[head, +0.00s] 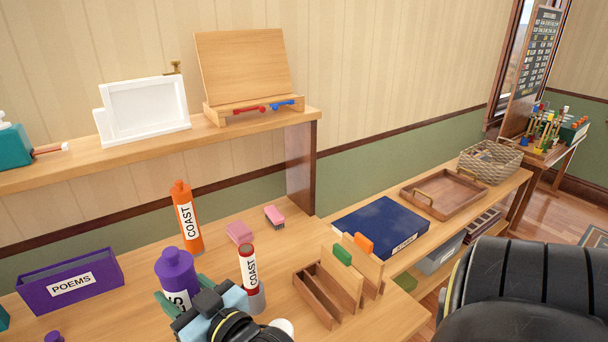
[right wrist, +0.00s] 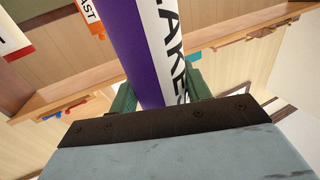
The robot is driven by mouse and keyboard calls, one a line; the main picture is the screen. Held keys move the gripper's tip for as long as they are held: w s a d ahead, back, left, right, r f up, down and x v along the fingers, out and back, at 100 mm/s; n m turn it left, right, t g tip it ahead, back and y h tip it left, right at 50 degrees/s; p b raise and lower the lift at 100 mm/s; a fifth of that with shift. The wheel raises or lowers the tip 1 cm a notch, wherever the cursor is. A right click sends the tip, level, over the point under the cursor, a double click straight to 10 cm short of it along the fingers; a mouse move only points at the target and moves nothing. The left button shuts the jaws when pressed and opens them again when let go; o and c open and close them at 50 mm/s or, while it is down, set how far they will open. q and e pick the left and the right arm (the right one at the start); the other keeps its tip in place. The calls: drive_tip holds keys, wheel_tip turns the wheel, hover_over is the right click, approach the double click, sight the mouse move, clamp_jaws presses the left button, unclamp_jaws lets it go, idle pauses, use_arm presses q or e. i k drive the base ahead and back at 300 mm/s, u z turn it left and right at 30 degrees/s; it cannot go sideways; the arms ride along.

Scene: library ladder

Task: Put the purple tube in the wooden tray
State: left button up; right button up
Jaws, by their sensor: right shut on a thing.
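The purple tube (head: 176,268) has a white label, which reads LAKES in the right wrist view (right wrist: 125,40). My right gripper (head: 188,294) is shut on it, with green fingers on either side of the tube in the right wrist view (right wrist: 158,92). The tube is about upright at the front of the near desk; its lower end is hidden, so I cannot tell whether it touches the desk. The wooden tray (head: 417,192) has brass handles, looks empty and lies on the lower table to the right, well away from the gripper. My left gripper is out of view.
A wooden card holder (head: 318,296) and blue box (head: 382,228) lie between tube and tray. A wire basket (head: 490,161) is behind the tray.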

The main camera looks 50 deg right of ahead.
sight(443, 195)
drive_tip(key=z, duration=0.4)
drive_tip(key=k, duration=1.1)
drive_tip(key=z, duration=2)
drive_tip(key=i, duration=1)
drive_tip(key=z, duration=0.85)
drive_tip(key=i, duration=1.45)
drive_tip(key=u, duration=0.4)
drive_tip(key=i, duration=0.95)
drive_tip(key=u, duration=1.55)
drive_tip(key=i, duration=0.6)
drive_tip(key=u, duration=0.55)
